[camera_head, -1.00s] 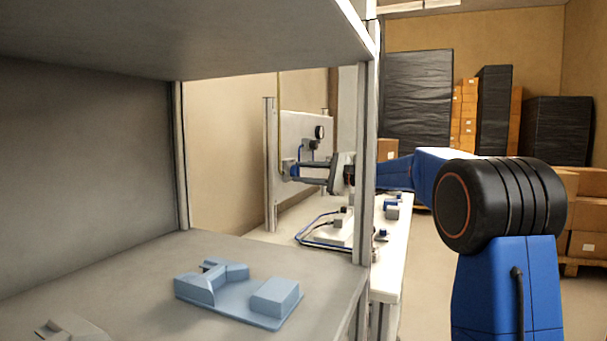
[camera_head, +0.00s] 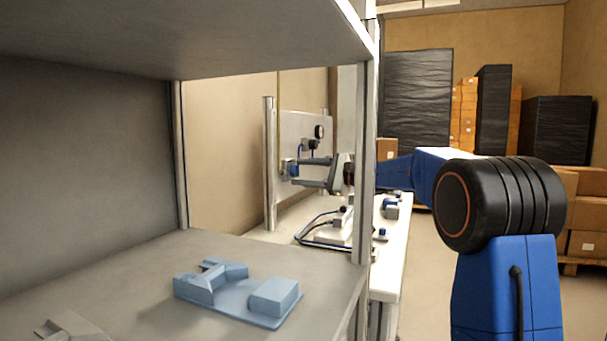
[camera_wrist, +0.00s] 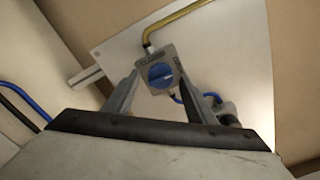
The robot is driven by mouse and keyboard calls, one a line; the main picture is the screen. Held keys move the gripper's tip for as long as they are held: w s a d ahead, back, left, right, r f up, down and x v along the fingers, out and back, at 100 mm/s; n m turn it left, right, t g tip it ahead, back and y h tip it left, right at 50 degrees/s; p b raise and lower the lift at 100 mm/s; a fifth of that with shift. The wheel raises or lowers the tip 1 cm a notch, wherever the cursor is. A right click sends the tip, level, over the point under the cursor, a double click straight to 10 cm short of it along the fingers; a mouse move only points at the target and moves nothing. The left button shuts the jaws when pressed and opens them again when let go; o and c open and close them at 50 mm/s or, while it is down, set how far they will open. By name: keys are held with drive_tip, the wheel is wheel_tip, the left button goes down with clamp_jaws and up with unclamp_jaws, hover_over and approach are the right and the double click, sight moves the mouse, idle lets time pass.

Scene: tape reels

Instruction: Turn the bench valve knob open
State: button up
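The valve knob is a round blue knob (camera_wrist: 160,75) on a small grey valve body (camera_wrist: 166,54) in the wrist view. A pale line on its face runs roughly sideways, toward the right. Lettering on the body above and to the right is too small to read surely. In the head view the blue knob (camera_head: 289,168) shows at the panel's lower left, partly hidden. My gripper (camera_head: 299,172) points left at it with its fingers apart. In the wrist view my gripper (camera_wrist: 160,80) has one finger on each side of the knob, with gaps visible.
The valve sits on an upright panel (camera_head: 300,125) with a gauge (camera_head: 319,131) and hoses. A white bench (camera_head: 392,265) carries fittings below. A shelf post (camera_head: 366,130) stands in front of my arm. A blue moulded part (camera_head: 235,292) lies on the near shelf.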

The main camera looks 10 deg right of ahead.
drive_tip(key=v, duration=1.7)
drive_tip(key=shift+d, duration=0.15)
drive_tip(key=shift+s, duration=0.1)
